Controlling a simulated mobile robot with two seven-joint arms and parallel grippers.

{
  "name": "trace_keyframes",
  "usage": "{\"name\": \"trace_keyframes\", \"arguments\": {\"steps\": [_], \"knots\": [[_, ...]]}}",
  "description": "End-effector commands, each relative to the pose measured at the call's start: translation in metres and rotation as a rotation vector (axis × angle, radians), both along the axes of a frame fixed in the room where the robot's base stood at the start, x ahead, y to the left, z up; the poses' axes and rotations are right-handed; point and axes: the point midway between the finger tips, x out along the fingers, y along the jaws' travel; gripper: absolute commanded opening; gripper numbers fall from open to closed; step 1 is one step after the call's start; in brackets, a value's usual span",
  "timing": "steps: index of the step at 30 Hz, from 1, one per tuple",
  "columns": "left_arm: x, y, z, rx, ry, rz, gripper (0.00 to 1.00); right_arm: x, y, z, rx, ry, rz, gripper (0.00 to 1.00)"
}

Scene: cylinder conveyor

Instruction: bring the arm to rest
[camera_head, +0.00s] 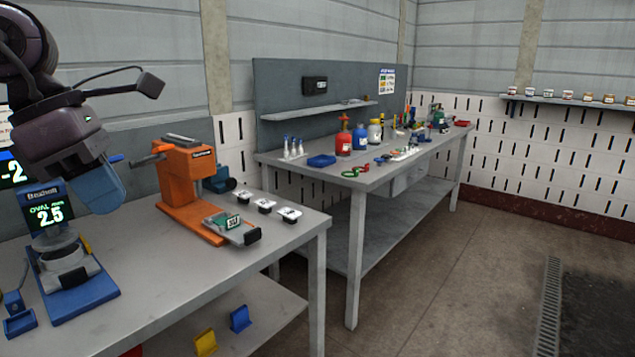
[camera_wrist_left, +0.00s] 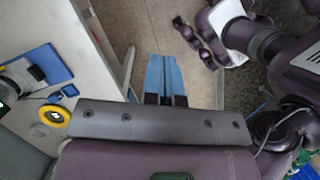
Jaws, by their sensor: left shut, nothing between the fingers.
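My left arm comes in from the left in the head view. My left gripper (camera_head: 98,190) hangs above the near grey table (camera_head: 160,310), at its left side, with blue fingers. In the left wrist view the two blue fingers of my left gripper (camera_wrist_left: 165,76) lie side by side, shut, with nothing between them. In that view they are over the floor, beside the table edge. Purple links of my own body show at the right of the wrist view. My right gripper is not seen.
A gauge with a "2.5" display (camera_head: 48,215) stands near the gripper. An orange press (camera_head: 186,180) stands further right, with several small white-and-black blocks beside it. A second table (camera_head: 385,170) holds bottles and tools. The floor (camera_head: 450,265) at the right is open.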

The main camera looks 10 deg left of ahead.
Motion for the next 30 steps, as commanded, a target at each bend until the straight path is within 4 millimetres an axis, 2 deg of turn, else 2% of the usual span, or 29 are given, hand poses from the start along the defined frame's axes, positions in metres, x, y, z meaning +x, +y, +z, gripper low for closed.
{"name": "trace_keyframes", "arguments": {"steps": [4, 8, 11, 16, 20, 23, 26, 30], "knots": [[0.018, -0.022, 0.01, -0.235, -0.062, 0.068, 0.0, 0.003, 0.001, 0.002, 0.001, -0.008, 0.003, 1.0], [0.038, -0.033, 0.014, -0.531, -0.086, 0.176, 0.0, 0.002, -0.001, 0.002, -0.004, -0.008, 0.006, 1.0], [0.057, -0.029, 0.014, -0.781, -0.082, 0.298, 0.0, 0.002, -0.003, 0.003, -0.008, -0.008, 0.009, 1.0], [0.087, -0.004, -0.003, -1.162, -0.038, 0.554, 0.0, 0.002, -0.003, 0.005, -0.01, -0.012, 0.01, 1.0], [0.104, 0.024, -0.031, -1.396, 0.011, 0.768, 0.0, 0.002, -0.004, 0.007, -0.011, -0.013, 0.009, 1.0], [0.114, 0.047, -0.061, -1.547, 0.057, 0.943, 0.0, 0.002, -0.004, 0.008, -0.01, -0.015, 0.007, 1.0], [0.118, 0.068, -0.097, -1.677, 0.105, 1.124, 0.0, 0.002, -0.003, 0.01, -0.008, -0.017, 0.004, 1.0], [0.114, 0.092, -0.157, -1.824, 0.187, 1.386, 0.0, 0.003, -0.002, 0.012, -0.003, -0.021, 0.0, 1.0]]}}
